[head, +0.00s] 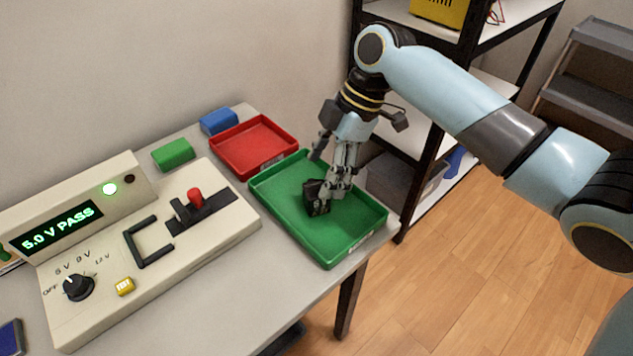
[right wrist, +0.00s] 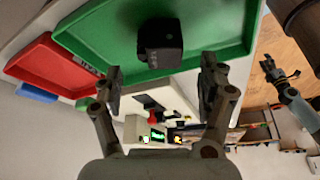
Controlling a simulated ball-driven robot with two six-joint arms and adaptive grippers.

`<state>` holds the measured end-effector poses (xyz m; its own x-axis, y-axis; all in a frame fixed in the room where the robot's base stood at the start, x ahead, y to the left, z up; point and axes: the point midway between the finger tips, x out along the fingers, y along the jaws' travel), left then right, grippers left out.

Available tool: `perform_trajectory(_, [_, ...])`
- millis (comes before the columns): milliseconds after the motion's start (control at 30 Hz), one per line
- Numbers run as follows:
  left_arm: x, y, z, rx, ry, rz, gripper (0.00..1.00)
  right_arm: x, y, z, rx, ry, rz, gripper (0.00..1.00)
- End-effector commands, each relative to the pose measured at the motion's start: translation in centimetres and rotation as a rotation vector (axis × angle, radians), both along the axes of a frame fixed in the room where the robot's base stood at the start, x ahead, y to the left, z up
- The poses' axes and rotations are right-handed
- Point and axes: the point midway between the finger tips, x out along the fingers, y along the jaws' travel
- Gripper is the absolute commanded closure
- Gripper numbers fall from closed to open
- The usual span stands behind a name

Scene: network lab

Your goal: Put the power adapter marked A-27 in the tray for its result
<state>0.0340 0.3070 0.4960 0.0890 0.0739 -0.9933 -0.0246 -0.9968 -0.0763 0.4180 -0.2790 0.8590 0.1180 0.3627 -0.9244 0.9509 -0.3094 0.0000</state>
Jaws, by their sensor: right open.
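The black power adapter (head: 317,197) is in the green tray (head: 335,252); its marking is too small to read. My right gripper (head: 335,175) is over the tray, right beside the adapter. In the right wrist view the adapter (right wrist: 160,42) lies just beyond the open fingertips (right wrist: 160,88), with nothing gripped. The red tray (head: 240,137) is empty. The tester (head: 150,240) reads "5.0 V PASS" with its green lamp lit. An arm at the right of the wrist view, apparently mine, ends in my left gripper (right wrist: 277,72), too small to judge.
A green block (head: 173,154) and a blue block (head: 219,122) lie behind the tester and the red tray. A shelf rack (head: 425,170) with a grey bin stands right of the table. The green tray sits near the table's right edge.

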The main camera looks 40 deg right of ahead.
Motion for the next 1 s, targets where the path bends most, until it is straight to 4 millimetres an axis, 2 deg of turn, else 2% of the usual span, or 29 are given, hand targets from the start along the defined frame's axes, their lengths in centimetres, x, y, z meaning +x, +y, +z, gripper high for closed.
perform_trajectory(33, [0.0,0.0,0.2,0.000,0.000,0.000,0.60,-0.1,-0.6,1.2,-0.005,-0.003,0.001,0.25])
perform_trajectory(200, [0.0,0.0,0.3,0.000,0.000,0.000,0.60,-0.5,-1.8,4.3,-0.004,-0.002,0.001,0.25])
perform_trajectory(400, [0.0,0.0,0.4,0.000,-0.001,0.000,0.60,-0.8,-2.5,6.2,-0.001,0.000,0.001,0.25])
perform_trajectory(1000, [0.0,0.0,0.4,0.000,-0.001,0.000,0.60,-0.8,-2.5,6.4,0.000,0.001,-0.002,0.25])
